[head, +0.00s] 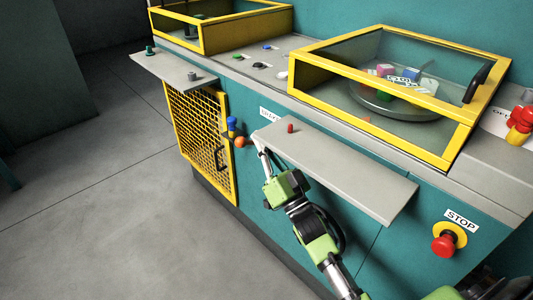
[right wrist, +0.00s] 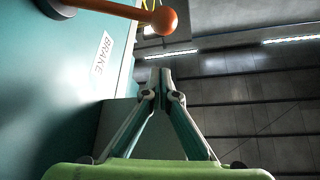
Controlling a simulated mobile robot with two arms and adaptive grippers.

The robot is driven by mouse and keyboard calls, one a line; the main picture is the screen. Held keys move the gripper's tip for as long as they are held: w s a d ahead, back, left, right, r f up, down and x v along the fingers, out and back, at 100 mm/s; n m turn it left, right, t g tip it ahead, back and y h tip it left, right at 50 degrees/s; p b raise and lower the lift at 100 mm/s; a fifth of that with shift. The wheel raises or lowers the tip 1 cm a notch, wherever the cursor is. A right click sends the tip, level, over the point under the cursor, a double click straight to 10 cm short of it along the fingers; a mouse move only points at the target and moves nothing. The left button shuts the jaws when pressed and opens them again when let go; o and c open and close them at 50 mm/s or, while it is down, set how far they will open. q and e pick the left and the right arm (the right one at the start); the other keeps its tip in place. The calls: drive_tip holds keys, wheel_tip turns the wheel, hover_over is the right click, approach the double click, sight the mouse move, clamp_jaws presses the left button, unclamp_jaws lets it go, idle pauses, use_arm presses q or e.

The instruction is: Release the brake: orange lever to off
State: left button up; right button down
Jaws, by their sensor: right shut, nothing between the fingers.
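The orange brake lever ends in a round orange knob (head: 239,142) that sticks out from the teal machine front, right of the yellow mesh door. In the right wrist view the lever's knob (right wrist: 164,20) and shaft show at the top, above a white BRAKE label (right wrist: 103,52). My right gripper (head: 257,138) is shut and empty, just right of the knob in the head view. In the right wrist view its closed fingertips (right wrist: 160,76) are below the knob, with a visible gap. An off marking beside the lever is not readable. My left gripper is not in view.
A grey shelf (head: 340,165) juts out above my right arm, with a small red peg (head: 290,128) on it. A yellow mesh door (head: 205,140) is at the left. A red stop button (head: 444,245) is at the lower right. The floor at left is clear.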

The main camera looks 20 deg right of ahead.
sight(248, 142)
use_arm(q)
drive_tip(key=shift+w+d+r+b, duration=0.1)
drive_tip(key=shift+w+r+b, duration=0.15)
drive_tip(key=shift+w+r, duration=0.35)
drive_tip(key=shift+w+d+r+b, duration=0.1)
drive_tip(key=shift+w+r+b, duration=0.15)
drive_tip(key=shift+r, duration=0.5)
use_arm(e)
drive_tip(key=shift+w+a+f, duration=0.35)
drive_tip(key=shift+w, duration=0.25)
drive_tip(key=shift+w+a+f, duration=0.3)
drive_tip(key=shift+w, duration=0.3)
drive_tip(key=shift+w+a+f, duration=0.35)
drive_tip(key=shift+w, duration=0.25)
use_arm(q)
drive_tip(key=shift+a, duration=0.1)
use_arm(e)
drive_tip(key=shift+a+f, duration=0.1)
